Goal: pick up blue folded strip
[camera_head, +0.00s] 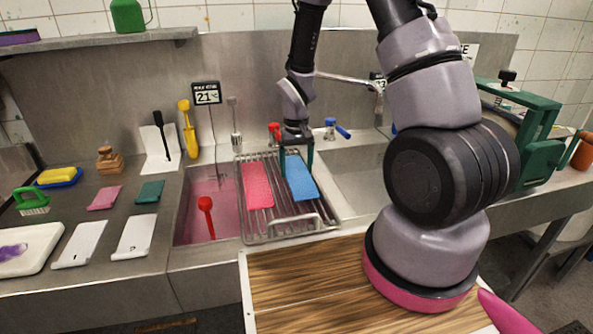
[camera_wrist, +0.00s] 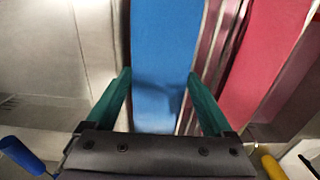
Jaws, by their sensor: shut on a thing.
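The blue folded strip (camera_head: 301,183) lies along the right part of the wire rack (camera_head: 289,224) over the sink. My gripper (camera_head: 297,161) points down at the strip's far end, with one green finger on each side. In the wrist view the blue strip (camera_wrist: 165,45) runs between the fingertips of my gripper (camera_wrist: 158,76), which is shut on it across its width. I cannot tell whether the strip touches the rack or is slightly raised.
A pink folded strip (camera_head: 257,186) lies left of the blue one on the rack. A basin of pink liquid (camera_head: 215,185) with a red ladle (camera_head: 206,215) is at the left. A faucet (camera_head: 345,79) stands behind. A wooden board (camera_head: 320,285) lies in front.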

